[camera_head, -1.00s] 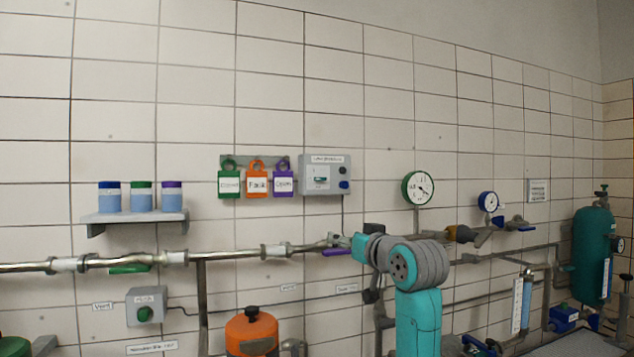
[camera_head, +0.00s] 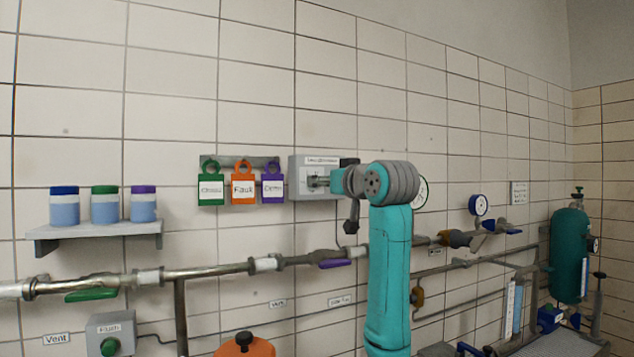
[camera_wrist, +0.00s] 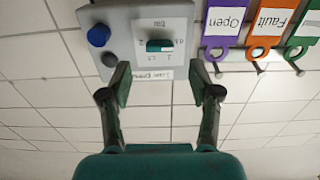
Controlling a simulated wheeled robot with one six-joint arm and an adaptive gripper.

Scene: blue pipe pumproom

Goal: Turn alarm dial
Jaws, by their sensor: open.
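The alarm dial (camera_wrist: 160,45) is a small teal knob on a white scale plate with number marks, on a grey wall box (camera_wrist: 120,20). The wrist view shows the scene upside down. In the head view the box (camera_head: 299,163) is on the wall right of the tags, and my gripper hides the dial. My gripper (camera_wrist: 160,76) is open and empty, its fingertips to either side below the dial in the wrist picture. It also shows in the head view (camera_head: 322,181), in front of the box. I cannot tell whether it touches the box.
The box also bears a blue button (camera_wrist: 99,35) and a dark button (camera_wrist: 109,60). Purple (camera_head: 272,187), orange (camera_head: 243,188) and green (camera_head: 210,189) tags hang close by on the left. A pipe (camera_head: 215,271) runs below. A round gauge (camera_head: 421,193) is partly behind my arm.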

